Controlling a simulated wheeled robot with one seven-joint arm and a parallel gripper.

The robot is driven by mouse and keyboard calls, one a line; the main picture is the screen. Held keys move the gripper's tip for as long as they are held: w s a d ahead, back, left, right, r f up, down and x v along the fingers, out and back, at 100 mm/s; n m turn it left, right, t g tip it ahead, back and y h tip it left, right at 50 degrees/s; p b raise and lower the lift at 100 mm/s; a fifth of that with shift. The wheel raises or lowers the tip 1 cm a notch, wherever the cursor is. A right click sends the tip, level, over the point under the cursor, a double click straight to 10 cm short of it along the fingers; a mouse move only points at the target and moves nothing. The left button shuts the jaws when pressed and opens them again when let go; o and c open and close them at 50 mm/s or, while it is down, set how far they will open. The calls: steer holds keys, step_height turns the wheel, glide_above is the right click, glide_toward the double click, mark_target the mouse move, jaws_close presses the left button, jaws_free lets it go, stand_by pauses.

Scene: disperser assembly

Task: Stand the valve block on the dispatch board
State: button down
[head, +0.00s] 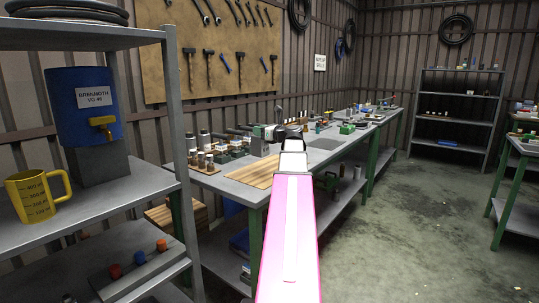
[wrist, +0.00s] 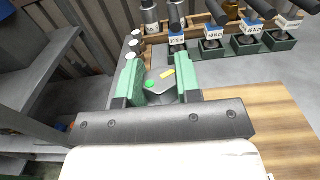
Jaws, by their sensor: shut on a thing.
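My gripper (wrist: 160,70) has two green fingers and is shut on a grey block, which I take for the valve block (wrist: 158,92). The block has a green round spot and a yellow mark on its visible face. Its lower part is hidden, and I cannot tell its height above the bench. A striped wooden board, which I take for the dispatch board (wrist: 268,112), lies right of the gripper in the wrist view. In the head view the board (head: 252,176) lies on the near end of the bench, and my gripper (head: 268,133) is beyond it; the block is not clear there.
A row of black-handled tools (wrist: 212,40) with blue and white labels stands behind the gripper, beside metal cylinders (wrist: 151,18). A grey shelf (head: 130,190) with a yellow jug (head: 33,197) and blue tank (head: 85,105) stands at left. The board's visible part looks bare.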

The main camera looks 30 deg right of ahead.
steer(key=w+d+f, duration=0.5)
steer(key=d+f, duration=0.2)
steer(key=f, duration=0.2)
steer(key=shift+d+f, duration=0.25)
steer(key=shift+d, duration=0.1)
steer(key=c, duration=0.8)
jaws_free()
steer(key=shift+f, duration=0.15)
steer(key=v, duration=1.2)
